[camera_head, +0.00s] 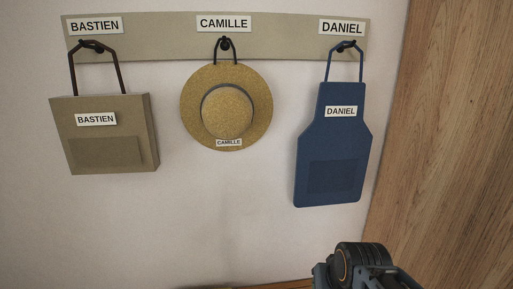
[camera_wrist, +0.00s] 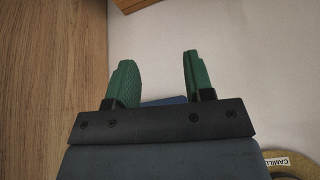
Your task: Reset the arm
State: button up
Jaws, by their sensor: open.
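My gripper (camera_wrist: 157,70) shows in the wrist view with its two green fingers spread apart and nothing between their tips. Part of my arm shows at the bottom right of the head view, below the blue apron; the fingers cannot be made out there. The blue apron (camera_head: 333,145) labelled DANIEL hangs by its loop from the right hook. A small blue patch (camera_wrist: 165,101), probably the apron, shows behind the finger bases in the wrist view.
A beige bag (camera_head: 105,135) labelled BASTIEN hangs on the left hook, and a straw hat (camera_head: 226,105) labelled CAMILLE on the middle one. The labelled rack (camera_head: 165,37) is on a pale wall. A wooden panel (camera_head: 450,130) stands on the right. The wall below the items is bare.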

jog(key=s+r+p, duration=0.2)
jog(key=r+p, duration=0.8)
jog(key=r, duration=0.2)
jog(key=s+r+p, duration=0.2)
jog(key=r+p, duration=0.9)
jog(key=r, duration=0.2)
jog(key=shift+n+t, duration=0.3)
jog(key=shift+s+d+r, duration=0.1)
